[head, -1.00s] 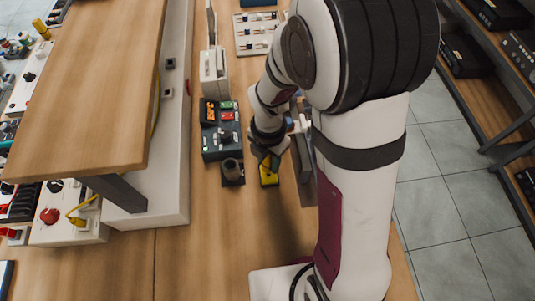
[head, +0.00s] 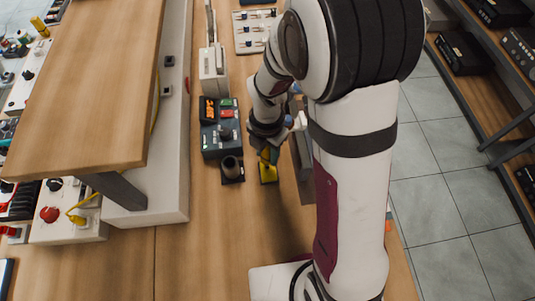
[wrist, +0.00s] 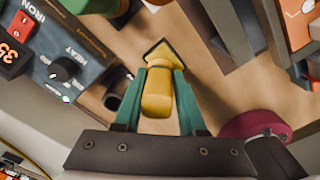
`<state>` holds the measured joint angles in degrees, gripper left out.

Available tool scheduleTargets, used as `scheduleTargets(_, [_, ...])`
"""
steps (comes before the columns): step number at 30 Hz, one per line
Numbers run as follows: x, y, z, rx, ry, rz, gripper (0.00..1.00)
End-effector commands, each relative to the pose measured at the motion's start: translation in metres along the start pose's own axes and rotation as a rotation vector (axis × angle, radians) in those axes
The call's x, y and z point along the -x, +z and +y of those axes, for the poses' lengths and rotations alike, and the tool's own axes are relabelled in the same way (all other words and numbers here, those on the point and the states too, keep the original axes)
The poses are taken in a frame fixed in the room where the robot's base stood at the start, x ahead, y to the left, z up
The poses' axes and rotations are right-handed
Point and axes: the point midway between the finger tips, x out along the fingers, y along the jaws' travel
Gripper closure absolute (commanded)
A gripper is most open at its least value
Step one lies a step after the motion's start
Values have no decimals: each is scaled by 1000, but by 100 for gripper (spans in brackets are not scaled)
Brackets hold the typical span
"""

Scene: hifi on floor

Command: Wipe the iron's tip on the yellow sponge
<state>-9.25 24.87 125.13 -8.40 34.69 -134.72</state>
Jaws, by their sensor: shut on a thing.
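My gripper (wrist: 157,105), with green fingers, is shut on the yellow handle of the iron (wrist: 157,98). The iron's tip is hidden behind its handle in the wrist view and too small to make out in the head view. The yellow sponge (head: 268,176) sits in a dark holder on the bench, directly below my gripper (head: 269,156). In the wrist view the sponge (wrist: 163,56) shows just beyond the handle, with a dark edge around it. I cannot tell whether the tip touches the sponge.
The soldering station (head: 221,142), with an orange display and a knob, stands left of my gripper. A dark iron stand (head: 232,169) is close left of the sponge. A grey upright object (head: 302,160) stands close on the right. Bare bench (head: 215,240) lies in front.

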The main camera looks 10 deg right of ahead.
Motion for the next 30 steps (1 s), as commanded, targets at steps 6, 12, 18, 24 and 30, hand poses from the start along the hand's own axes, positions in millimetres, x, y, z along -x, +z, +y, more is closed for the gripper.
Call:
scheduleTargets(6, [2, 5, 5, 2, 1, -1, 100])
scheduleTargets(12, [18, 5, 5, 1, 4, -3, 100])
scheduleTargets(18, [25, 5, 5, 0, 3, -2, 100])
scheduleTargets(24, [33, 5, 5, 2, 3, -3, 100])
scheduleTargets(30, [41, 5, 5, 2, 3, -2, 100])
